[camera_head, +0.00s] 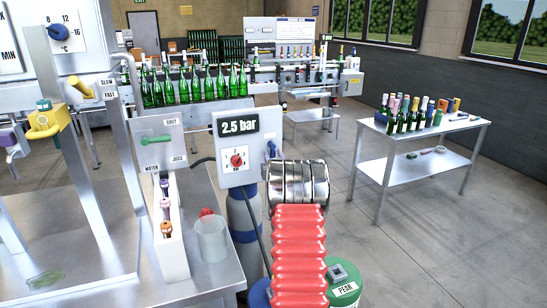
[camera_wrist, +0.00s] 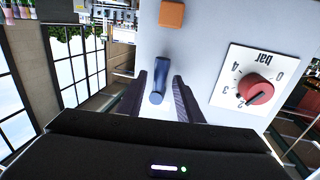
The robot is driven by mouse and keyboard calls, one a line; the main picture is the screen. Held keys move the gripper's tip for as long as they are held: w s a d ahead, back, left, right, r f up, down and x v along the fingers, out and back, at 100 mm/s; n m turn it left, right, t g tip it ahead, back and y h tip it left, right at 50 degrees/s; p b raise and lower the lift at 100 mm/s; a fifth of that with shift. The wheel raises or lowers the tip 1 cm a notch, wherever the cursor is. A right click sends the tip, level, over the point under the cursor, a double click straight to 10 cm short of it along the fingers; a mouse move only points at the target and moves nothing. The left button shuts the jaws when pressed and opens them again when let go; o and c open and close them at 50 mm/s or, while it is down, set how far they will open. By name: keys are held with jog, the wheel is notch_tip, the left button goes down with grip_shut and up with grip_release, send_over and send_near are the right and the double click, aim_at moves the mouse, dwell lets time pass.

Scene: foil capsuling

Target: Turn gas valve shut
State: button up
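The gas valve is a blue lever (camera_wrist: 159,80) on the pale pressure panel. It also shows in the head view (camera_head: 272,150) at the panel's right edge. In the wrist view its handle points down the picture, toward my gripper. My gripper (camera_wrist: 160,76) is open, with one dark finger on each side of the lever. A gap shows on both sides; contact cannot be seen. In the head view the gripper fingers are hidden by my wrist. The panel (camera_head: 228,180) displays 2.5 bar and carries a red knob (camera_wrist: 256,88) on a bar scale.
An orange square (camera_wrist: 172,14) sits on the panel near the lever. A blue-grey gas cylinder (camera_head: 243,212) stands under the panel, with a dark hose beside it. A steel bench (camera_head: 190,270) is at left. A bottle table (camera_head: 455,128) stands at right, with clear floor before it.

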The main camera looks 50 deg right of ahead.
grip_shut()
jog(key=shift+d, duration=0.1)
dwell(0.4)
jog(key=d+n+t, duration=0.1)
jog(key=n, duration=0.4)
jog(key=s+r+n+t, duration=0.1)
jog(key=n, duration=0.4)
jog(key=d+n+t, duration=0.1)
jog(key=n, duration=0.4)
jog(key=shift+s+d+r+n+y, duration=0.2)
jog(key=shift+s+d+n+y, duration=0.1)
jog(key=shift+n+y, duration=0.1)
jog(key=shift+r+n+t+y, duration=0.2)
jog(key=shift+n+t+y, duration=0.1)
jog(key=shift+n, duration=0.85)
jog(key=shift+r+n+t+y, duration=0.2)
jog(key=shift+n+y, duration=0.1)
jog(key=shift+n, duration=0.85)
